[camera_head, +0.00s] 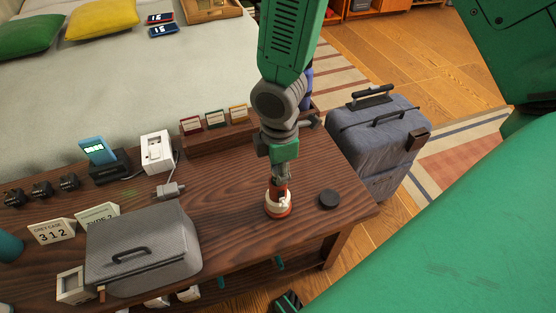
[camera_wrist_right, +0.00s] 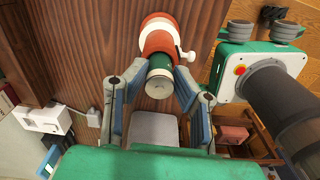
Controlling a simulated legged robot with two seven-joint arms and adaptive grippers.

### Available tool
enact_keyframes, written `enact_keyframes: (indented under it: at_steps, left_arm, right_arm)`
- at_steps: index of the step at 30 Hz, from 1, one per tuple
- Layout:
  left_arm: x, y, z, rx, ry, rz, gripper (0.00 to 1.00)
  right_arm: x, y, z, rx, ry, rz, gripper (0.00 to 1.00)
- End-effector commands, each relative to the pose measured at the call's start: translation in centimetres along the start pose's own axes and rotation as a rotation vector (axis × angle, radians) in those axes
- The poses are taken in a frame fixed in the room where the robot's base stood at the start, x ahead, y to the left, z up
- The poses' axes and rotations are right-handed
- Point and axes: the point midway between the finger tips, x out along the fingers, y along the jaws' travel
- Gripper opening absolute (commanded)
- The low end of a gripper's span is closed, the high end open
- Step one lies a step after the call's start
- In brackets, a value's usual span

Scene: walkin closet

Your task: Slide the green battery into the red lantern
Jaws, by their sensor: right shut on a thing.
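The red lantern (camera_head: 278,209), with a white base and a white side lever, stands upright on the dark wooden table. It also shows in the right wrist view (camera_wrist_right: 157,42), beyond my fingers. My right gripper (camera_head: 281,181) is directly above the lantern, pointing down. In the right wrist view its fingers (camera_wrist_right: 161,74) are shut on the green battery (camera_wrist_right: 158,68). The battery is in line with the lantern, at its open top. Its far end is hidden by the lantern, so I cannot tell how deep it sits.
A black round disc (camera_head: 328,199) lies right of the lantern. A grey case (camera_head: 145,250) stands to the left, and a wooden card rack (camera_head: 218,136) behind. The table's right edge is close, with a blue-grey suitcase (camera_head: 378,135) on the floor beyond.

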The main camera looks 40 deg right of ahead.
Motion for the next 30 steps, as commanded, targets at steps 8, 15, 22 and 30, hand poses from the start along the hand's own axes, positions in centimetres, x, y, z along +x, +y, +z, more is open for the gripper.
enact_keyframes:
  at_steps: [8, 15, 22, 30]
  left_arm:
    - [-0.3, 0.0, 0.0, 0.0, 0.0, 0.0, 0.4]
    - [-0.3, 0.0, 0.0, 0.0, 0.0, 0.0, 0.4]
    - [0.1, 0.0, 0.0, 0.0, 0.0, 0.0, 0.4]
    - [0.5, 0.0, 0.0, 0.0, 0.0, 0.0, 0.4]
  right_arm:
    - [0.0, 0.0, 0.0, 0.0, 0.0, 0.001, 0.0]
    - [0.0, 0.0, 0.0, 0.0, 0.0, 0.001, 0.0]
    - [0.8, 0.0, 0.0, 0.0, 0.0, 0.0, 0.0]
    - [1.6, 0.0, 0.0, 0.0, 0.001, 0.001, 0.47]
